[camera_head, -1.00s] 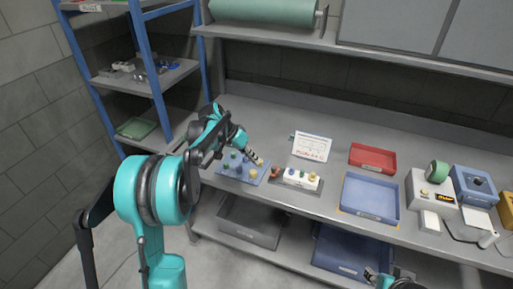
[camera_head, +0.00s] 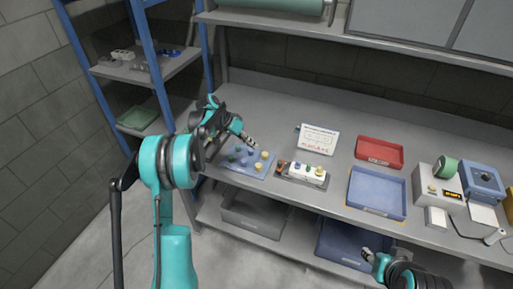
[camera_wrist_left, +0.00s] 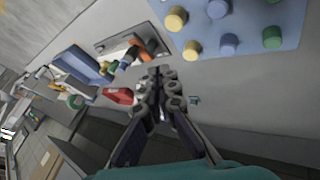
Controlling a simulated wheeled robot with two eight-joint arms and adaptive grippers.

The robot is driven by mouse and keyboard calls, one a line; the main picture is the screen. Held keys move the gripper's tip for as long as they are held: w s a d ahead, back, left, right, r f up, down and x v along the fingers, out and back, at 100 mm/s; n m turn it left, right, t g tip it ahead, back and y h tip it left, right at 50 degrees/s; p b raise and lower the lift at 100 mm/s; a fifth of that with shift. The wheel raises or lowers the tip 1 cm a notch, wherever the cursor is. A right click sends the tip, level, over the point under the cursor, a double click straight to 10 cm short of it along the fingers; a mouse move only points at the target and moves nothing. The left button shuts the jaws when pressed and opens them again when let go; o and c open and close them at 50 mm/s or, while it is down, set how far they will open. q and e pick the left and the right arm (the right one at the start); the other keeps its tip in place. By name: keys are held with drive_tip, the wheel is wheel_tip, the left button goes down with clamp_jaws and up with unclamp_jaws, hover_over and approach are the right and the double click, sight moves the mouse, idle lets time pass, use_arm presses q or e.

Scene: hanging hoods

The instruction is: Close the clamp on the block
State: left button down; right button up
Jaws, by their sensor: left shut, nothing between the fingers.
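A white block (camera_head: 308,171) with coloured knobs lies on a dark base plate on the bench. A small orange-red part (camera_head: 281,167), seemingly the clamp, is at the block's left end. In the left wrist view the orange part (camera_wrist_left: 133,54) shows beyond my fingers; whether it is closed on the block is unclear. My left gripper (camera_head: 255,143) is shut and empty, above the blue peg board, left of the clamp and apart from it. Its fingers (camera_wrist_left: 158,76) also show in the left wrist view. My right gripper (camera_head: 368,254) is low, in front of the bench; its jaw state is unclear.
The blue peg board (camera_head: 228,166) carries several green, blue and yellow pegs. A white printed card (camera_head: 318,139) stands behind the block. A red tray (camera_head: 379,152) and a blue tray (camera_head: 377,193) lie to the right. A blue-post shelf (camera_head: 148,80) stands at left.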

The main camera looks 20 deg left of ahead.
sight(281, 162)
use_arm(q)
drive_tip(key=b+x, duration=0.1)
drive_tip(key=x, duration=0.6)
drive_tip(key=shift+w+d+f+b, duration=0.1)
drive_tip(key=shift+d+f+b, duration=0.05)
drive_tip(key=shift+f+b, duration=0.2)
drive_tip(key=d, duration=0.3)
drive_tip(key=shift+s+d+f, duration=0.1)
drive_tip(key=shift+s+d, duration=0.05)
drive_tip(key=shift+s, duration=0.1)
drive_tip(key=shift+s+d+b, duration=0.1)
drive_tip(key=shift+d+b, duration=0.2)
drive_tip(key=shift+d, duration=0.1)
